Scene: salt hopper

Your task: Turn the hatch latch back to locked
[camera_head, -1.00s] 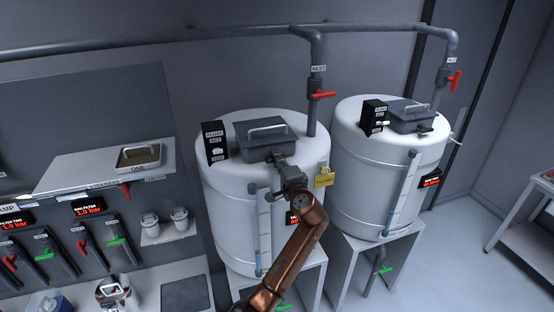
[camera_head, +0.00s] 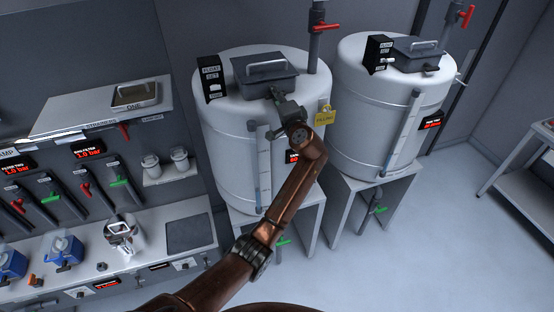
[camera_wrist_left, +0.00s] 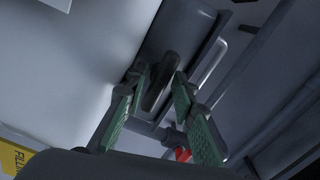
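The near white tank (camera_head: 225,130) has a dark grey hatch (camera_head: 252,84) with a light handle on its top. The hatch latch is a small dark lever at the hatch's front edge; my gripper mostly hides it in the head view. My left gripper (camera_head: 277,95) is at that front edge. In the left wrist view my left gripper (camera_wrist_left: 159,76) has its green-padded fingers apart, one on each side of the dark latch lever (camera_wrist_left: 158,85). Gaps show beside the lever, so the fingers look open around it. My right gripper is in neither view.
A yellow tag (camera_head: 325,116) hangs at the tank's right side, close to my wrist. A pipe with a red valve handle (camera_head: 326,27) rises behind the hatch. A black float box (camera_head: 211,78) stands left of it. A second white tank (camera_head: 365,105) stands to the right.

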